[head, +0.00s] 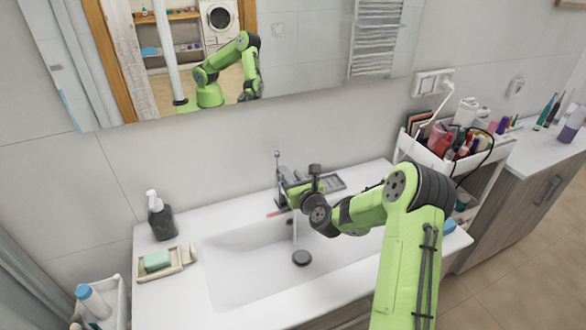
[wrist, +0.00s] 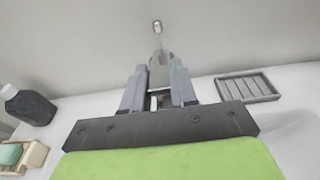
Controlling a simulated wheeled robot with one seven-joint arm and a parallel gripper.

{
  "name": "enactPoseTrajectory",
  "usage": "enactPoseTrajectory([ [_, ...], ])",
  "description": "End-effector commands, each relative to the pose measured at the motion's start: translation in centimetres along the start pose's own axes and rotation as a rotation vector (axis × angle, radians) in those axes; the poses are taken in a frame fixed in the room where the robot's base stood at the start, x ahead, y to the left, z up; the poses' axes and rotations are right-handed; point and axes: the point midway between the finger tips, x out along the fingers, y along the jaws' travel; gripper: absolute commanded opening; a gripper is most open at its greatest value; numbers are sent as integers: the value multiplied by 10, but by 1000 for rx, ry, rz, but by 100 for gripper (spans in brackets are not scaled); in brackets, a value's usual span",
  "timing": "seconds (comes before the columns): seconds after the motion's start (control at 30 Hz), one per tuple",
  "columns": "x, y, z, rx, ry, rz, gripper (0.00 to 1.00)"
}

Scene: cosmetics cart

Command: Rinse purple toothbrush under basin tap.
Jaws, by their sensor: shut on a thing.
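My gripper (head: 290,194) is over the back of the white basin (head: 235,268), beside the grey tap (head: 279,172). It is shut on a thin thing, taken to be the purple toothbrush, mostly hidden by the gripper. A short reddish strip (head: 278,212) shows just left of the gripper; I cannot tell for sure that it is part of the brush. A pale vertical streak (head: 294,234), seemingly water, runs below the gripper into the basin. In the wrist view the fingers (wrist: 157,92) stand in front of the tap (wrist: 160,68); no brush can be made out there.
A dark soap bottle (head: 161,217) and a green soap (head: 157,260) on a dish stand left of the basin. A grey slatted tray (wrist: 248,88) lies right of the tap. A full cosmetics cart (head: 438,150) stands at right. The mirror (head: 285,50) wall is close behind.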

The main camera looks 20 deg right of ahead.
Motion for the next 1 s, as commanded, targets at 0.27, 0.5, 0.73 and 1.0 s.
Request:
enactPoseTrajectory([
  [0.27, 0, -2, 2, -3, 10, -5, 0],
  [0.5, 0, -2, 2, -3, 9, -6, 38],
  [0.73, 0, -1, 2, -2, 10, -3, 53],
  [1.0, -14, -2, 0, 0, 12, -4, 53],
])
